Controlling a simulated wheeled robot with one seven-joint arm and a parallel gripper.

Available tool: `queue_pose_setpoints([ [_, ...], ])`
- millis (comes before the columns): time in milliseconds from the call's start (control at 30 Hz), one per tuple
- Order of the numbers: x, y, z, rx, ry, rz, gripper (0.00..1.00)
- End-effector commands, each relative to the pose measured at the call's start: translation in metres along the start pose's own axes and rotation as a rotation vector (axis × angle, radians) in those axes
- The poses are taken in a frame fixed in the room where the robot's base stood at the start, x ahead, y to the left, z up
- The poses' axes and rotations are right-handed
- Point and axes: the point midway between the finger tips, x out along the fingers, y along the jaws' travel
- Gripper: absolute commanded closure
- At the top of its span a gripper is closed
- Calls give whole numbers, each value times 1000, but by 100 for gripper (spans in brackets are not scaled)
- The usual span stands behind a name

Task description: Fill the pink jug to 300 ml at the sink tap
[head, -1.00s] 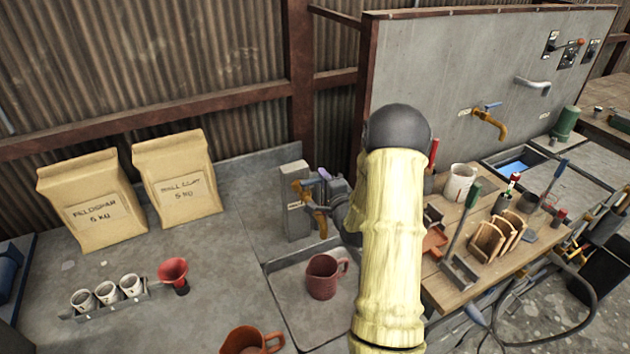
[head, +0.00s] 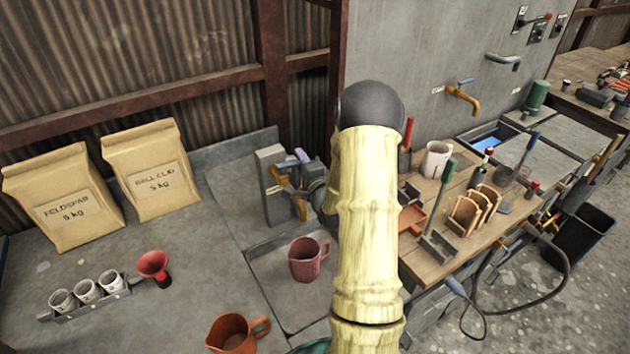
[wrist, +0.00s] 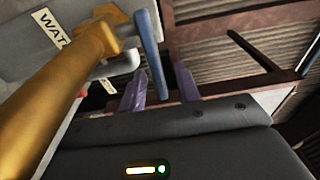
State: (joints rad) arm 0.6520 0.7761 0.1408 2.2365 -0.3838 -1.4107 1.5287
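The pink jug (head: 308,260) stands upright in the shallow sink (head: 268,248) below a brass tap (head: 283,181); its water level cannot be seen. The tap is on a grey post. In the wrist view the tap's brass body (wrist: 60,95) fills the left side, with a blue lever (wrist: 148,48) at its top and a partly hidden "WAT..." label. The lever is close to the left finger; contact cannot be told. In the head view my gripper (head: 300,158) is beside the tap, partly hidden by my arm.
Two paper sacks (head: 62,197) stand behind. A cluttered wooden bench (head: 440,250) and another brass tap (head: 463,98) are to the right.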

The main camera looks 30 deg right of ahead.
Motion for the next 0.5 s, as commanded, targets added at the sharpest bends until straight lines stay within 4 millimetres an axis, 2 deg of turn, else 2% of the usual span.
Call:
queue_pose_setpoints([
  [500, -76, 3, 0, 0, 1, 1, 67],
])
